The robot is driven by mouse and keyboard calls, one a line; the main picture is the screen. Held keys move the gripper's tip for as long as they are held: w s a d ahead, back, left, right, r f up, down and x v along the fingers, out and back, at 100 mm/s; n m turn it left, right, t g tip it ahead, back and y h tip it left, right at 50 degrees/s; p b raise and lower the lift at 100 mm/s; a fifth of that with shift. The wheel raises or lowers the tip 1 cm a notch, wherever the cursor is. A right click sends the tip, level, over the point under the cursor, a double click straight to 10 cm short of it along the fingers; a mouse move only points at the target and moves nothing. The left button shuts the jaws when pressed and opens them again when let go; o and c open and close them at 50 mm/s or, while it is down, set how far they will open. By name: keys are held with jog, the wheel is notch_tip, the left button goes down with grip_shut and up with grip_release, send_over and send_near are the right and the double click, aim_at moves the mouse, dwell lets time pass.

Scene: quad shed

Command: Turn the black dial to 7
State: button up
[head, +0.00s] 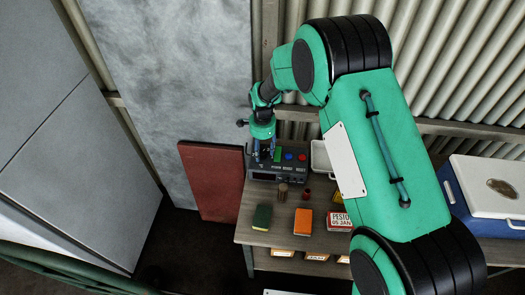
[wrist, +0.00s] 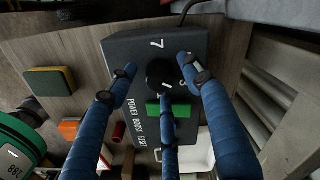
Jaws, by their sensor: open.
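The black dial (wrist: 160,74) sits on a dark grey control box (wrist: 125,50) in the wrist view. A white 7 is printed on the panel above the dial, with a partly covered mark to its right. A small white mark shows on the dial's lower part, away from the 7. My gripper (wrist: 157,75) is open, its blue fingers spread around the dial; contact cannot be told. In the head view my gripper (head: 264,155) is over the left end of the box (head: 292,172), and the dial is hidden there.
The box has green, blue and red buttons (head: 303,157) beside my gripper. A cooler (head: 485,190) stands right. Corrugated wall is behind.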

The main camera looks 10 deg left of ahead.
jog(key=c, duration=1.2)
jog(key=shift+o, duration=0.2)
